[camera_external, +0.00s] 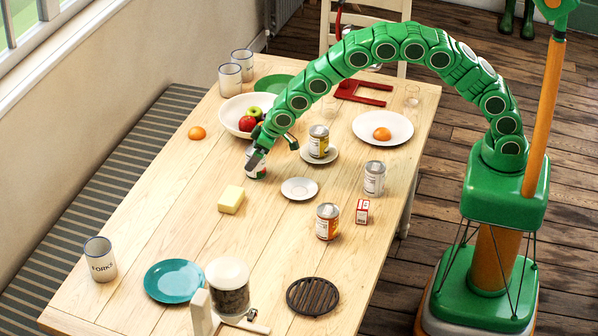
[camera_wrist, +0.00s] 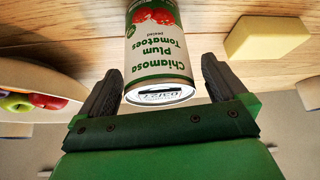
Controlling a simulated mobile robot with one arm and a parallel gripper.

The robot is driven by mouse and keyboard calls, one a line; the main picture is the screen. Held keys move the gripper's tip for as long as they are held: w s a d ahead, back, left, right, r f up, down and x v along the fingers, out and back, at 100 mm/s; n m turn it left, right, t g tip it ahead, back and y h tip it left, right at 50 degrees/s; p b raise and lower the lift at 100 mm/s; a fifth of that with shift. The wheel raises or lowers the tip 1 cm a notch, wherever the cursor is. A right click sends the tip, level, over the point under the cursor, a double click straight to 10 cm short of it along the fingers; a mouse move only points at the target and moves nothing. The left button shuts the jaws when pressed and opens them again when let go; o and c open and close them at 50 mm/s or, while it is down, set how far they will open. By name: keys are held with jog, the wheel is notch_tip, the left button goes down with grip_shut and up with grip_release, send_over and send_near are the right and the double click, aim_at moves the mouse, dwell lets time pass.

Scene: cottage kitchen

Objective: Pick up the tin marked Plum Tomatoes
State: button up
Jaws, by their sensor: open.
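The tin marked Plum Tomatoes (camera_wrist: 158,45) fills the upper middle of the wrist view. Its white and green label with red tomatoes reads "Chiamosa Plum Tomatoes" upside down. My gripper (camera_wrist: 162,72) is open, with one dark finger on each side of the tin's near end. A small gap shows at the right finger; whether the left finger touches the tin I cannot tell. In the external view the tin (camera_external: 257,171) stands on the table below my gripper (camera_external: 256,158), which partly hides it.
A fruit bowl (camera_external: 229,112) stands just behind my gripper. A yellow block (camera_external: 231,199) lies in front and an empty saucer (camera_external: 300,189) to the right. Other tins are a yellow-label one (camera_external: 319,141) on a saucer, a pale one (camera_external: 374,179) and an orange-label one (camera_external: 327,222).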

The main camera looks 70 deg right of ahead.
jog(key=shift+w+f, duration=0.3)
jog(key=shift+f, duration=0.35)
jog(key=c, duration=1.3)
jog(key=shift+r, duration=0.15)
